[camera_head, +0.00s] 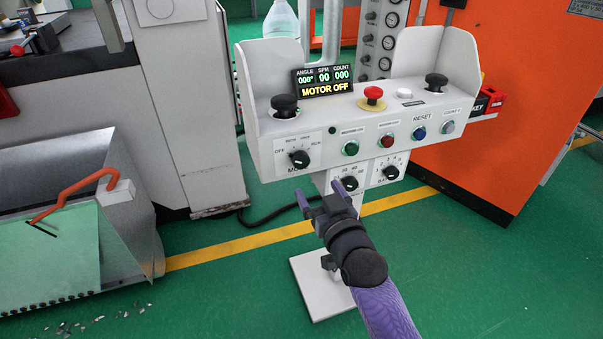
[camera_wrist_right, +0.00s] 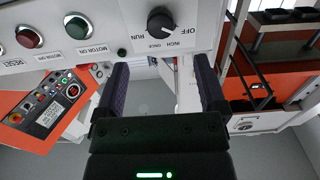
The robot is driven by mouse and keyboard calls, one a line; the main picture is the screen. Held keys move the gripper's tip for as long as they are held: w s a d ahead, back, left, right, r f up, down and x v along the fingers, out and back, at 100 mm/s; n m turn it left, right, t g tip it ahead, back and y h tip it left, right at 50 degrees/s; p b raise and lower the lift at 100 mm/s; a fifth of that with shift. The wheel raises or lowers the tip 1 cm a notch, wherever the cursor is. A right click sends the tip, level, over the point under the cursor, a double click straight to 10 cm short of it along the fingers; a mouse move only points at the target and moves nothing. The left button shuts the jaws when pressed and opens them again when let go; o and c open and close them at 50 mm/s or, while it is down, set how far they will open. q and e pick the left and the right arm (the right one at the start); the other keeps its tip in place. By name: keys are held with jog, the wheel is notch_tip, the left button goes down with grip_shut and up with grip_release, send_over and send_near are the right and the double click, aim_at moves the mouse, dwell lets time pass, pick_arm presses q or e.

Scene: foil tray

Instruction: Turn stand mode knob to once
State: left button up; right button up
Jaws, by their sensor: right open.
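The mode knob (camera_head: 299,158) is a black rotary knob on the left of the white stand's front panel, with positions OFF, INCH, ONCE and RUN around it. My right gripper (camera_head: 321,193) is open and empty, with purple fingers. It is below and to the right of the knob, apart from it. In the wrist view, the knob lies beyond the gap between the fingertips (camera_wrist_right: 160,72). My left gripper is not in view.
The control stand (camera_head: 262,152) carries a display (camera_head: 322,81) reading MOTOR OFF, a red emergency button (camera_head: 373,93), coloured buttons and lower knobs (camera_head: 348,183). A metal bin (camera_head: 135,225) stands at left, an orange machine (camera_head: 520,120) at right. The green floor (camera_head: 230,290) is open in front.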

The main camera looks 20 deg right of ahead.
aim_at(302, 163)
jog(key=w+b, duration=0.2)
jog(key=w, duration=0.2)
jog(key=w+b, duration=0.3)
jog(key=w, duration=0.1)
jog(key=shift+w+a+f, duration=0.2)
jog(key=shift+w, duration=0.15)
jog(key=shift+w+r, duration=0.15)
jog(key=shift+w, duration=0.1)
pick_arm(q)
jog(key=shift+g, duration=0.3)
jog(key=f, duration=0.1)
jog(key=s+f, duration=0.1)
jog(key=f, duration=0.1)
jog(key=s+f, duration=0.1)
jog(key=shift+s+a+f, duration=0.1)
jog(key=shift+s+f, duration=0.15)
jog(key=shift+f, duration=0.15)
pick_arm(e)
jog(key=shift+w+r, duration=0.1)
jog(key=shift+r, duration=0.05)
